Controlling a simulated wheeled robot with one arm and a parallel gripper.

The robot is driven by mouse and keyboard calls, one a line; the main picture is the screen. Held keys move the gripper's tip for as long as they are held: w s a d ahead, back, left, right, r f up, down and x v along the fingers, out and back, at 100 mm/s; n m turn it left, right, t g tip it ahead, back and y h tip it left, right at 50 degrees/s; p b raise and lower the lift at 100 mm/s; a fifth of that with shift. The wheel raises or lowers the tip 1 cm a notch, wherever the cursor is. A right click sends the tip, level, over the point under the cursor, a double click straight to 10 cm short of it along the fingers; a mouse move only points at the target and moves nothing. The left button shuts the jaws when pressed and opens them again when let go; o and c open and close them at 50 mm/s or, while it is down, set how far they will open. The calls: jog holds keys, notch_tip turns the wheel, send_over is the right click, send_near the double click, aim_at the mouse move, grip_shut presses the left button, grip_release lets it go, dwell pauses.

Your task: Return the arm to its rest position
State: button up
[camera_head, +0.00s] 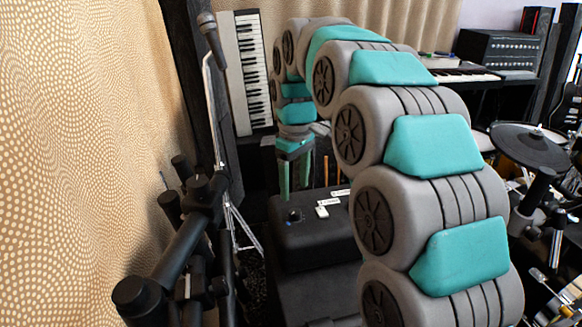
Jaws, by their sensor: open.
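My arm, grey with teal covers, rises from the lower right, arches over at the top middle and bends down at its far end. My gripper (295,185) hangs from that end, fingers pointing down. Its two teal fingers are apart with nothing seen between them. It is above or behind the far edge of a black padded box (310,245); I cannot tell whether it touches anything. My arm hides much of the middle and right of the view.
A microphone (212,40) on a stand, a black tubular rack (185,250) and a patterned curtain (80,150) are on the left. An upright keyboard (248,75) stands behind. Small white pieces (322,211) lie on the box. A drum kit pad (528,145) is at right.

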jog(key=s+d+f+m, duration=0.3)
jog(key=s, duration=0.9)
jog(key=s+d+f+m+g, duration=0.1)
jog(key=s+d+f+m, duration=0.2)
jog(key=s, duration=0.9)
jog(key=s+d+f+m, duration=0.3)
jog(key=s+d, duration=0.2)
jog(key=s, duration=0.7)
jog(key=shift+d+f+g, duration=0.2)
jog(key=shift+d+g, duration=0.05)
jog(key=shift+g, duration=0.15)
